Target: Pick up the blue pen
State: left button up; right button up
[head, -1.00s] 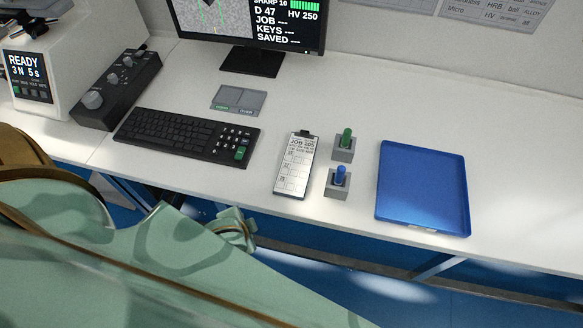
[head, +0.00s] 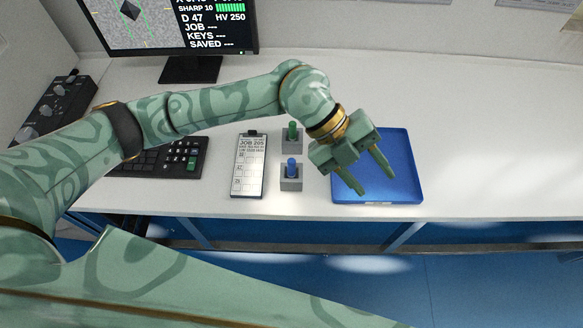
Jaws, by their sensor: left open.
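The blue pen (head: 291,167) stands upright in a small grey block holder (head: 291,185) on the white bench. Only its short blue upper part shows. A green pen (head: 292,130) stands in a second grey holder (head: 291,146) just behind it. My left gripper (head: 373,184) is open and empty, to the right of the blue pen and apart from it. Its two fingers point down over the blue tray (head: 404,160). My right gripper is not in the view.
A clipboard with a job sheet (head: 249,165) lies left of the holders. The black keyboard (head: 180,158) is partly hidden behind my left arm. A monitor (head: 170,25) stands at the back left. The bench (head: 490,130) is clear right of the tray.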

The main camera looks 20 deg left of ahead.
pick_arm(q)
jog(key=w+a+f+n+t+y, duration=0.1)
jog(key=w+a+f+n+y, duration=0.1)
jog(key=w+a+y, duration=0.3)
jog(key=n+t+y, duration=0.1)
jog(key=n+y, duration=0.2)
jog(key=y, duration=0.1)
send_over(291, 160)
jog(key=shift+y, duration=0.3)
jog(key=f, duration=0.3)
jog(key=f+b, duration=0.1)
jog(key=f, duration=0.5)
jog(key=shift+s+d+f+b, duration=0.1)
jog(key=shift+s+f+b, duration=0.05)
jog(key=shift+s+b, duration=0.15)
jog(key=f, duration=0.2)
jog(key=f+b, duration=0.1)
jog(key=f, duration=0.3)
jog(key=shift+w+b, duration=0.25)
jog(key=shift+b, duration=0.05)
grip_shut()
